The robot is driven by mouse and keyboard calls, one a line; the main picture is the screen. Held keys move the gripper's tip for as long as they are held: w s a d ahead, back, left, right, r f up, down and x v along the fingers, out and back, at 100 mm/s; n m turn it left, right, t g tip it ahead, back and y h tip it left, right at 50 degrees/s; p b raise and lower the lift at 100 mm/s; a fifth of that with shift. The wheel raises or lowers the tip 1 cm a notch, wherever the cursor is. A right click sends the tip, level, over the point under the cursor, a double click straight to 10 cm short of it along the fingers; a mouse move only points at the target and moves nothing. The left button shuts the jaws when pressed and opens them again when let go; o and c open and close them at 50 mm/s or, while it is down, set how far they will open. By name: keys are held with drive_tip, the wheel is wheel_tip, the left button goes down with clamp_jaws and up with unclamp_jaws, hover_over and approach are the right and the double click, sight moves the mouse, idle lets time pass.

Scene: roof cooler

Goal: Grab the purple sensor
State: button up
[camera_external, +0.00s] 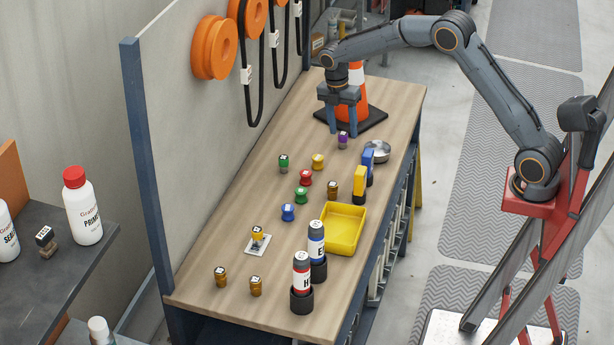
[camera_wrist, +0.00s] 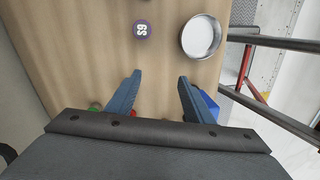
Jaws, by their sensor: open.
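The purple sensor (camera_external: 342,139) stands upright on the wooden bench, toward its far end. In the wrist view the purple sensor (camera_wrist: 142,30) shows from above as a round purple top with a white label. My gripper (camera_external: 343,122) points down with its fingers apart and nothing between them. In the external view the fingertips appear just above the sensor. In the wrist view my gripper (camera_wrist: 160,78) has the sensor beyond its fingertips, slightly left of their middle. The exact height gap cannot be told.
A metal bowl (camera_external: 378,152) sits close right of the sensor, also in the wrist view (camera_wrist: 201,36). An orange cone (camera_external: 357,97) stands behind my gripper. Green (camera_external: 283,162), yellow (camera_external: 318,161) and red (camera_external: 305,178) sensors stand nearer. A blue block (camera_external: 368,162) is by the right edge.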

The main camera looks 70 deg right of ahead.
drive_tip(key=m+t, duration=0.1)
drive_tip(key=t, duration=0.1)
hover_over(343, 134)
drive_tip(key=shift+w+d+f+p, duration=0.2)
drive_tip(key=shift+f+p, duration=0.1)
drive_tip(key=shift+f, duration=0.25)
drive_tip(key=shift+s+a+f+p, duration=0.1)
drive_tip(key=shift+f+p, duration=0.8)
drive_tip(key=shift+f, duration=1.05)
drive_tip(key=shift+s+f+p, duration=0.1)
drive_tip(key=shift+f+p, duration=0.75)
drive_tip(key=shift+f, duration=1.05)
